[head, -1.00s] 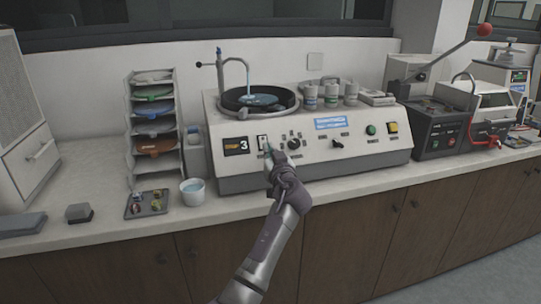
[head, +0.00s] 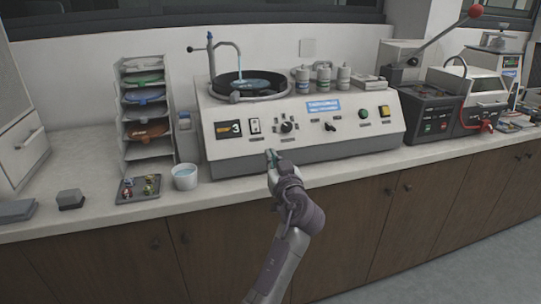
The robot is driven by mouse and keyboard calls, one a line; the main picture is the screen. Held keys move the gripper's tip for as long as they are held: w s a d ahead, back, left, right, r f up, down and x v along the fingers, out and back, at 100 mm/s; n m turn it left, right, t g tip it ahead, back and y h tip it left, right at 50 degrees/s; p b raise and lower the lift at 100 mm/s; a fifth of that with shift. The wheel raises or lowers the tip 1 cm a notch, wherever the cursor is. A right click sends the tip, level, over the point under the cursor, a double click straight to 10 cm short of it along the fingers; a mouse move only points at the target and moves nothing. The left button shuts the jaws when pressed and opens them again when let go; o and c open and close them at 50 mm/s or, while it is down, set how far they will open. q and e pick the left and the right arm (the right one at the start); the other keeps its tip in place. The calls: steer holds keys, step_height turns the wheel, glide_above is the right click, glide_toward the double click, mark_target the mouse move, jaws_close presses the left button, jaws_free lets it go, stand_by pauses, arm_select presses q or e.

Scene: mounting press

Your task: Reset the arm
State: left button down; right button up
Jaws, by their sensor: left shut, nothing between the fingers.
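My left gripper (head: 271,157) is shut and empty. It stands in front of the lower front edge of the polishing machine (head: 215,154), below the panel's switch (head: 255,126) and knob (head: 287,127). A small gap seems to lie between the fingertips and the panel controls. My left arm reaches up from the bottom of the head view. The display (head: 228,129) beside the switch reads 3. My right gripper does not show.
A rack of coloured discs (head: 146,112), a white cup (head: 185,177) and a small dark tray (head: 139,190) stand left of the machine. A press with a red-knobbed lever (head: 441,40) stands at right. The counter's front strip is mostly clear.

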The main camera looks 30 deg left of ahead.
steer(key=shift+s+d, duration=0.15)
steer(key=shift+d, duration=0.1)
